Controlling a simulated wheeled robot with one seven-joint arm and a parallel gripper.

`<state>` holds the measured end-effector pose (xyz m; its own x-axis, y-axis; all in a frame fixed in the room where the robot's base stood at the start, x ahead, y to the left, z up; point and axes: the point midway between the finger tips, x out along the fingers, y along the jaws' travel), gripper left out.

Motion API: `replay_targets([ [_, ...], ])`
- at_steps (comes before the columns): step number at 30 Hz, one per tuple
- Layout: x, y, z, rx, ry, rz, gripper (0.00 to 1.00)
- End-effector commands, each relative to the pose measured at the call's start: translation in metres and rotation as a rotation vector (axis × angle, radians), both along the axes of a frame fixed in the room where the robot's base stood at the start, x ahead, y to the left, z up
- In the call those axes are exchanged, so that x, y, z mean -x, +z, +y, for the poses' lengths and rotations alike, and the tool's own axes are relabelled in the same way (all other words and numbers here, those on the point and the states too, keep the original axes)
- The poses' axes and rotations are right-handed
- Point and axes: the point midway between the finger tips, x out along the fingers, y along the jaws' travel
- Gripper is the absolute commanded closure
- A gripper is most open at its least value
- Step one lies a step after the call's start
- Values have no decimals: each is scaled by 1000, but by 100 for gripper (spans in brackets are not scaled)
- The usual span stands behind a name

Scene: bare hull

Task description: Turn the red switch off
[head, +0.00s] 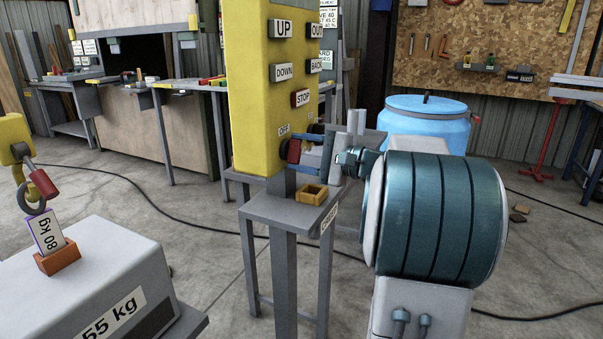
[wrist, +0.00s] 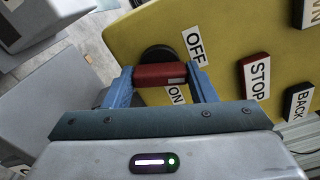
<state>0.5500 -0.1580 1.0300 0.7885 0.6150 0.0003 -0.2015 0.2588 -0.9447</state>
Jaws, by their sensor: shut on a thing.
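The red switch (head: 293,151) sticks out from the lower part of the yellow control panel (head: 249,95), below an OFF label (head: 284,130). My gripper (head: 299,153) is at the panel with its blue fingers on the switch. In the wrist view the red switch (wrist: 161,75) lies between the two fingertips, and my gripper (wrist: 159,83) is shut on it. The dark round base (wrist: 158,54) shows behind it. The OFF label (wrist: 194,46) is above and right of the switch, and the ON label (wrist: 176,95) is just below it.
STOP (head: 300,98), UP (head: 283,28) and DOWN (head: 284,72) buttons sit above the switch. A small yellow open box (head: 312,194) is on the grey stand (head: 285,210) below my gripper. A blue barrel (head: 427,122) stands behind my arm. A hook hangs over a grey weight (head: 90,285) at left.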

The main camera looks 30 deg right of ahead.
Motion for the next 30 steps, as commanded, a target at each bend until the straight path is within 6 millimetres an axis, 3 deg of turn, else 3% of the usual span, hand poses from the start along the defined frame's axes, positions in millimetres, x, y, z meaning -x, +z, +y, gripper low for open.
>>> replay_targets([
  [1,0,-8,1,33,2,-26,72],
  [13,0,-4,1,225,2,-173,72],
  [30,0,-1,0,278,1,-214,72],
])
